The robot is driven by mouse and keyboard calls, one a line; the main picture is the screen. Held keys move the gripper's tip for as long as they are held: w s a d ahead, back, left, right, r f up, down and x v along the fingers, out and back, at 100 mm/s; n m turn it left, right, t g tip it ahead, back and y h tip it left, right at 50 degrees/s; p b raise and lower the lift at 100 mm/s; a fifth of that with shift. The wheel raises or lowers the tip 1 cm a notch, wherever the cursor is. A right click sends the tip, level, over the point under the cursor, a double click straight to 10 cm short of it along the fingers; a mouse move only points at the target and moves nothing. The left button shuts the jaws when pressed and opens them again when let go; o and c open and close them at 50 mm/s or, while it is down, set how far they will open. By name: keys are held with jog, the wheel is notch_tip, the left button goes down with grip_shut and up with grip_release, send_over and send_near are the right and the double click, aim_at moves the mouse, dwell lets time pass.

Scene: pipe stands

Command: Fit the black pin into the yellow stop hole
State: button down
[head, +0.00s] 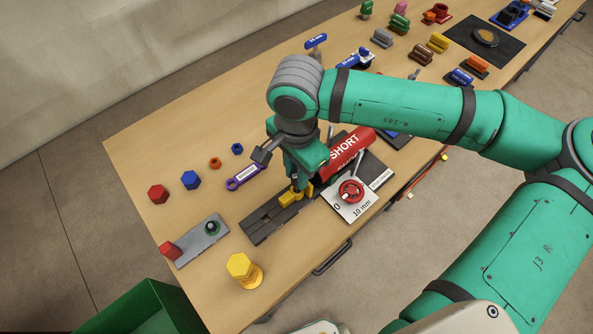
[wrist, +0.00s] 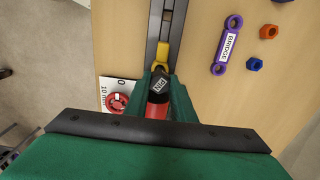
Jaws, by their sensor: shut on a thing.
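My gripper (head: 298,182) points down over the rail and is shut on the black pin (wrist: 160,84), whose dark labelled top shows between the fingers in the wrist view. The yellow stop (head: 287,199) sits on the dark grey rail (head: 262,222), just below my fingertips. It also shows in the wrist view (wrist: 162,52), right beside the fingertips. The pin's lower end and the stop's hole are hidden, so I cannot tell whether the pin is in the hole.
A red pipe marked SHORT (head: 346,150) lies close behind my gripper. A white plate with a red knob (head: 351,191) is to the right. A purple bridge link (head: 243,177) lies left. A yellow hex piece (head: 241,268) stands near the front edge. The wood table between is clear.

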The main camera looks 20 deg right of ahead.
jog(key=shift+f, duration=0.6)
jog(key=shift+r, duration=0.1)
dwell(0.4)
jog(key=shift+r, duration=0.5)
jog(key=c, duration=1.4)
grip_release()
jog(key=shift+c, duration=0.2)
jog(key=shift+r, duration=2.5)
